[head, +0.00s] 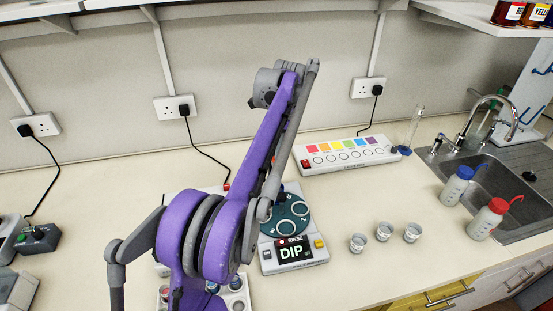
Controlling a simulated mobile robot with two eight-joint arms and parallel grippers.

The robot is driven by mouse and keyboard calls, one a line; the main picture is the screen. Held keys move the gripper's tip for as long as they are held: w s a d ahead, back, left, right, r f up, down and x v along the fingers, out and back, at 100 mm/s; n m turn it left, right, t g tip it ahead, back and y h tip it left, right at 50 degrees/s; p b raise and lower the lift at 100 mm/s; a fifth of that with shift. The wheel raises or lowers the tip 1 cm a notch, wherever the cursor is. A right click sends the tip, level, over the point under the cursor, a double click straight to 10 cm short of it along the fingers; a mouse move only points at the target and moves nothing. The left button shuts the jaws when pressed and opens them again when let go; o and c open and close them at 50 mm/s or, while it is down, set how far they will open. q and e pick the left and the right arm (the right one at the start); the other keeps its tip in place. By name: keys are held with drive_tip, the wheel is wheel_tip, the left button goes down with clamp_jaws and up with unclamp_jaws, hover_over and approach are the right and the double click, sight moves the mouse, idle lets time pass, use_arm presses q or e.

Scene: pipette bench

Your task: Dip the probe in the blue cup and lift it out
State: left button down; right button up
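A white cup tray (248,297) shows at the bottom, partly hidden behind my purple and grey arm. A small cup with blue in it (212,287) sits in the tray, mostly covered by the arm, and a reddish one (165,293) is at its left. I cannot make out the probe. A grey device (315,254) stands behind the tray, with a teal round plate and a screen reading DIP (294,251). Neither gripper can be made out; the purple arm crosses the middle of the view and hides what is behind it.
Several small clear cups (358,243) stand right of the device. A panel with coloured squares (345,154) lies behind. A glass cylinder (414,128), blue-capped bottle (456,186), red-capped bottle (487,219) and sink (490,180) are at the right. The front-centre bench is clear.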

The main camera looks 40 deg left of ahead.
use_arm(q)
wheel_tip(320, 180, down, 4)
drive_tip(key=shift+s+f+b, duration=0.1)
drive_tip(key=shift+f+b, duration=0.1)
drive_tip(key=shift+b, duration=0.6)
drive_tip(key=shift+r, duration=0.1)
use_arm(e)
drive_tip(key=shift+s+f, duration=0.3)
drive_tip(key=shift+f, duration=0.3)
drive_tip(key=shift+s+f, duration=0.25)
drive_tip(key=shift+f, duration=0.35)
use_arm(q)
drive_tip(key=w+d+r+p, duration=0.1)
drive_tip(key=w+d, duration=0.1)
drive_tip(key=d, duration=0.1)
wheel_tip(320, 180, up, 11)
drive_tip(key=p, duration=0.2)
hover_over(278, 162)
drive_tip(key=w+d, duration=0.3)
drive_tip(key=shift+w+f, duration=0.1)
drive_tip(key=shift+f, duration=0.05)
use_arm(e)
drive_tip(key=r, duration=0.1)
drive_tip(key=w+r, duration=0.2)
drive_tip(key=r, duration=0.1)
drive_tip(key=shift+r, duration=0.1)
drive_tip(key=shift+s, duration=0.1)
